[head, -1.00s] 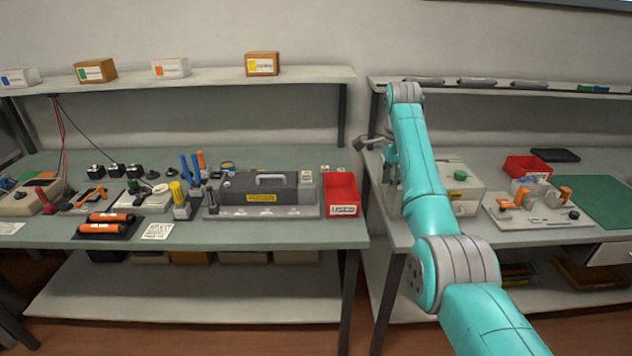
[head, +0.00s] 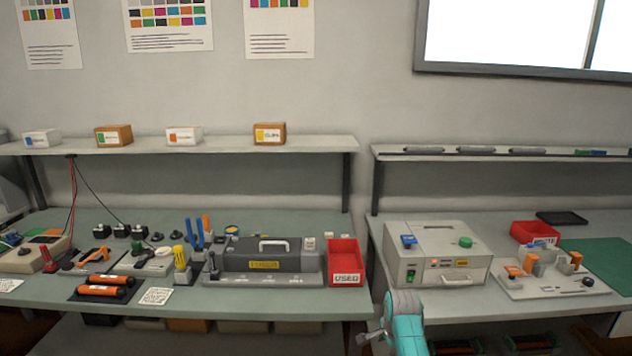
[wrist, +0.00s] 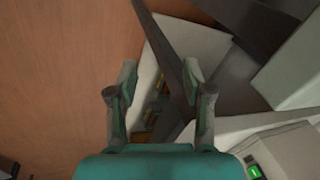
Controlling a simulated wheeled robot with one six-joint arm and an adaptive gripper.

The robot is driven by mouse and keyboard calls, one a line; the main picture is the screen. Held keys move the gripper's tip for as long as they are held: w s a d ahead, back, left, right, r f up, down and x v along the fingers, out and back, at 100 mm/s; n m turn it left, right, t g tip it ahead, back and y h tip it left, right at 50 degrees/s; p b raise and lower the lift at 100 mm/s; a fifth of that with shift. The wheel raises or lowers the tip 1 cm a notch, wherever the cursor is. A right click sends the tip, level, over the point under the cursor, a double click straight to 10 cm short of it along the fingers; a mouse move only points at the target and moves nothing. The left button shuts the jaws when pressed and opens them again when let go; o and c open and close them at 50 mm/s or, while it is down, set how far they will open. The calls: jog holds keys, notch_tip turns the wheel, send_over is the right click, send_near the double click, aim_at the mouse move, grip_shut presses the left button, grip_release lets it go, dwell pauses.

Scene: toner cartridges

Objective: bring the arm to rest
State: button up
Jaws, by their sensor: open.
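My gripper (wrist: 160,82) is open in the wrist view, with its two fingers apart and nothing between them. Beyond the fingers I see the wooden floor, a dark bench leg and a pale lower shelf. In the head view my arm shows only at the bottom edge, as a teal link with a grey joint. A dark part of my gripper (head: 368,338) shows left of that joint, low in front of the gap between the two benches.
The left bench (head: 200,305) holds a grey case (head: 268,258), a red "USED" bin (head: 345,264) and orange cartridges (head: 103,291). The right bench (head: 545,308) holds a pale machine (head: 437,255), an orange-clamped fixture (head: 548,284) and another red bin (head: 535,232).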

jog(key=s+f+n+t, duration=0.2)
jog(key=s+f, duration=0.7)
jog(key=f, duration=0.2)
jog(key=s+a+f+n+t, duration=0.1)
jog(key=s+f+n+t, duration=0.15)
jog(key=s, duration=1.05)
jog(key=s+f+n+t, duration=0.2)
jog(key=s+f+n, duration=0.15)
jog(key=s, duration=0.95)
jog(key=s+r+n+t, duration=0.1)
jog(key=s+r, duration=0.4)
jog(key=s, duration=0.4)
jog(key=s+r+n+t, duration=0.2)
jog(key=s+r, duration=0.3)
jog(key=s, duration=0.4)
jog(key=s+r+n+t, duration=0.1)
jog(key=s+r, duration=0.4)
jog(key=r, duration=0.4)
jog(key=s+r+n+t, duration=0.1)
jog(key=s+r+n, duration=0.1)
jog(key=s+r, duration=0.3)
notch_tip(320, 180, up, 4)
jog(key=shift+s+a+f, duration=0.15)
jog(key=shift+s+a, duration=0.2)
jog(key=shift+a, duration=0.1)
